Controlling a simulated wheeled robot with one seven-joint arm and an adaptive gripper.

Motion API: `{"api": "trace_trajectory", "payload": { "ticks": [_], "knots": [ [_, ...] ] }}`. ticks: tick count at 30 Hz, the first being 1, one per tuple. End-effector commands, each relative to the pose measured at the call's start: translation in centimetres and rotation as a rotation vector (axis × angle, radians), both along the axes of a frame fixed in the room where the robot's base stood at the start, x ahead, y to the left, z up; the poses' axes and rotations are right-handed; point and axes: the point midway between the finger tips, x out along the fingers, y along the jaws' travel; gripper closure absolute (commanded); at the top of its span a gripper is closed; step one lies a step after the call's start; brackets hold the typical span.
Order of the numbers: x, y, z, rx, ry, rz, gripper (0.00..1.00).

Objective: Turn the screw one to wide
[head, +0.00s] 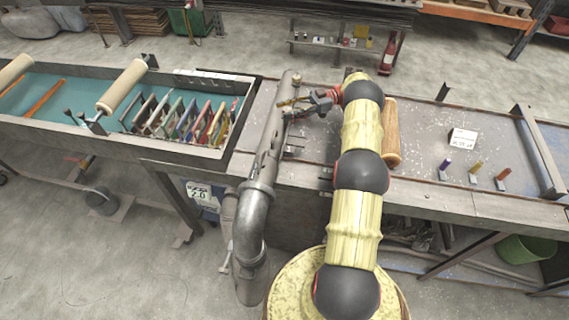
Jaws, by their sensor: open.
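My gripper (284,108) is at the upper part of a grey metal tube (268,160), its open fingers pointing left. The tube runs from the worktop (240,140) down over its front edge and bends below it. I cannot make out a screw for certain; small fittings on the tube near the gripper are too small or partly hidden by the fingers. Three small coloured pegs, purple (445,164), yellow (475,167) and orange (503,174), stand on metal bases at the right. I cannot tell whether they are screws. A white card (463,138) with dark marks lies behind them.
A wooden roller (391,135) lies just right of my arm. At the left, a teal-lined tray (60,68) holds several coloured-edged frames (190,120) and pale rollers (122,87). The worktop between the roller and pegs is clear.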

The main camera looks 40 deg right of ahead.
Motion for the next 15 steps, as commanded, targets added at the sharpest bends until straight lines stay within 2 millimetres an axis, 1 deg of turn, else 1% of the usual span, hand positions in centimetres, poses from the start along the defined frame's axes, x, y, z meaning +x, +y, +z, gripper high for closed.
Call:
{"api": "trace_trajectory", "payload": {
  "ticks": [1, 15],
  "knots": [
    [-0.03, -0.02, -0.49, -0.001, -0.001, -0.011, 0.55],
    [-0.05, -0.04, -0.52, -0.001, 0.000, -0.139, 0.55]
  ]
}}
